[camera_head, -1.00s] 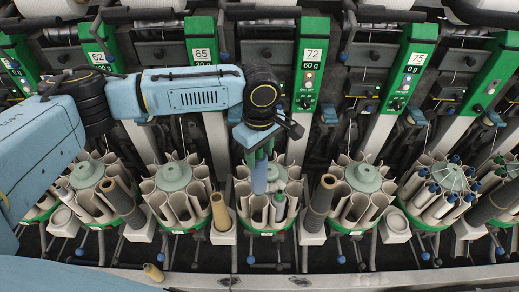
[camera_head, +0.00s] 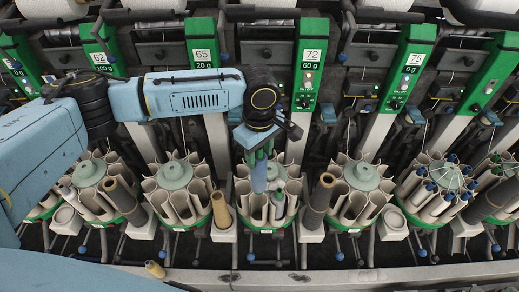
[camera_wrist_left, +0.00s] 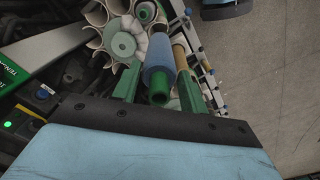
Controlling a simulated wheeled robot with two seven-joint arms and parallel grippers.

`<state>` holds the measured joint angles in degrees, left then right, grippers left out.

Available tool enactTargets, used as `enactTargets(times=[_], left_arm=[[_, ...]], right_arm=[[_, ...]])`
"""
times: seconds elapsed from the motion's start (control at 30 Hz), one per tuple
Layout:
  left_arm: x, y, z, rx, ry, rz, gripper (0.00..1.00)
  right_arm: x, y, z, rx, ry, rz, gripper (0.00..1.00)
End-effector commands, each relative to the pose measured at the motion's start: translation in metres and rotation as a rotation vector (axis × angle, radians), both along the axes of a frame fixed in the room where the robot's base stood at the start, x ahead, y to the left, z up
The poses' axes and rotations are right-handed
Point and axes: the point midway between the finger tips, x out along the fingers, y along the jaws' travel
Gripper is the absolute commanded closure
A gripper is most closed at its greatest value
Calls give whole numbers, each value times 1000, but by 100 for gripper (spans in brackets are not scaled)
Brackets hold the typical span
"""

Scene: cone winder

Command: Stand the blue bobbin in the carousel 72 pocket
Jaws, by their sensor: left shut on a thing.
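The blue bobbin (camera_head: 259,178) is held in my left gripper (camera_head: 259,152). It is roughly upright over the front left part of the carousel under the green 72 panel (camera_head: 312,52). The carousel 72 (camera_head: 292,172) has several pale curved pockets around a green hub, and a grey bobbin (camera_head: 277,208) stands in one. In the left wrist view the green fingers (camera_wrist_left: 158,82) are on either side of the blue bobbin (camera_wrist_left: 160,52), near its green end. The carousel (camera_wrist_left: 112,42) lies beyond. Whether the bobbin's lower end is inside a pocket is unclear. My right gripper is out of view.
A tan tube (camera_head: 221,210) stands left of carousel 72, and a dark tube (camera_head: 320,195) stands at its right. Neighbouring carousels (camera_head: 174,175) are close on both sides. A small yellow bobbin (camera_head: 155,269) lies near the front rail (camera_head: 330,280).

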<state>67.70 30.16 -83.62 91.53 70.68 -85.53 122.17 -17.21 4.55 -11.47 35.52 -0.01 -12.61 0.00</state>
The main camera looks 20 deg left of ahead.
Motion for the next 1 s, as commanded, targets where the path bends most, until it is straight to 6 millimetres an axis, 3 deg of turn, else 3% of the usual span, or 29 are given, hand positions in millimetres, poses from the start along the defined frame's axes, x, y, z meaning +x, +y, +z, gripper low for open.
enactTargets(times=[0.43, 1.0], left_arm=[[0, 0, -2, 0, 0, 1, 75], [0, 0, -35, 0, 0, 1, 75]], right_arm=[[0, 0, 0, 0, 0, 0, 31], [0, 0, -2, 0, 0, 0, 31]])
